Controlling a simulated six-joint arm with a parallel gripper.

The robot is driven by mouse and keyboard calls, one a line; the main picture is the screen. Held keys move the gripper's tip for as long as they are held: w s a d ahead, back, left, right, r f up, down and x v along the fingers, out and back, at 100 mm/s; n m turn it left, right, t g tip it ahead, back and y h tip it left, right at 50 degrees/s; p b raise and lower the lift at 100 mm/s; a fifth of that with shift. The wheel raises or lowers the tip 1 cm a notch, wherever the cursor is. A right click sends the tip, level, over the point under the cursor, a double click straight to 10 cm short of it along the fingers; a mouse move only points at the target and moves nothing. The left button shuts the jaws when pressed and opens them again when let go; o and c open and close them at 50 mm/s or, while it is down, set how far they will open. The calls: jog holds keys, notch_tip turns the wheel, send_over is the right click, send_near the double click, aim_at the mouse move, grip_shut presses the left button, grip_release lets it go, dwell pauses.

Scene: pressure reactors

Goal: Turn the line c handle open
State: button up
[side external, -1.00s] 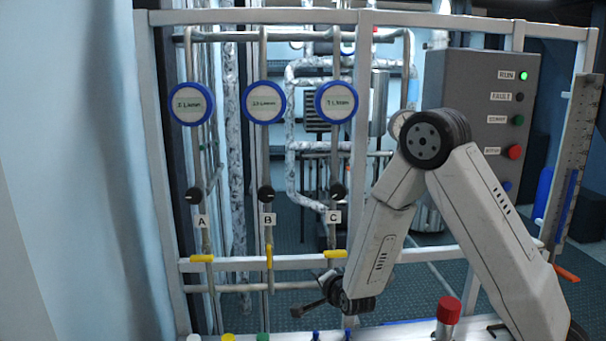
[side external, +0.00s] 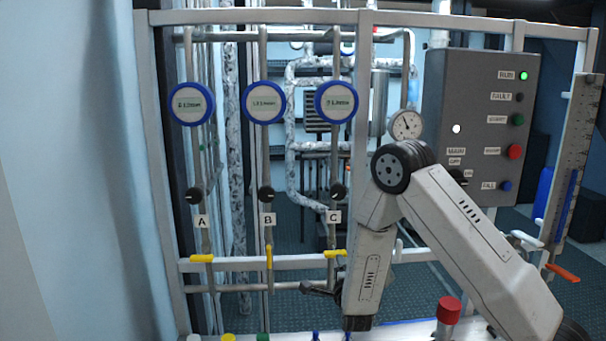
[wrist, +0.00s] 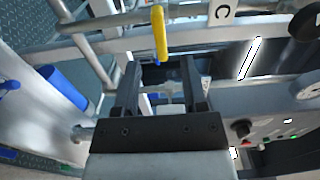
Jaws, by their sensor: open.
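The yellow line C handle (side external: 335,254) lies crosswise on the pipe below the C label (side external: 334,217). In the wrist view, the handle (wrist: 160,32) shows just beyond the fingertips, lined up with the gap between them. My gripper (wrist: 160,66) is open and empty. In the side view, my gripper (side external: 308,289) is below and slightly left of the C handle, partly hidden by my arm. I cannot tell whether a fingertip touches the handle.
The line A handle (side external: 201,258) lies crosswise, and the line B handle (side external: 269,257) stands upright along its pipe. A frame rail (side external: 230,264) runs behind the handles. A red-capped post (side external: 449,310) stands at the front. A grey control panel (side external: 470,90) is at right.

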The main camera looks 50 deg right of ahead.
aim_at(335, 252)
jog(key=shift+x, duration=3.55)
grip_shut()
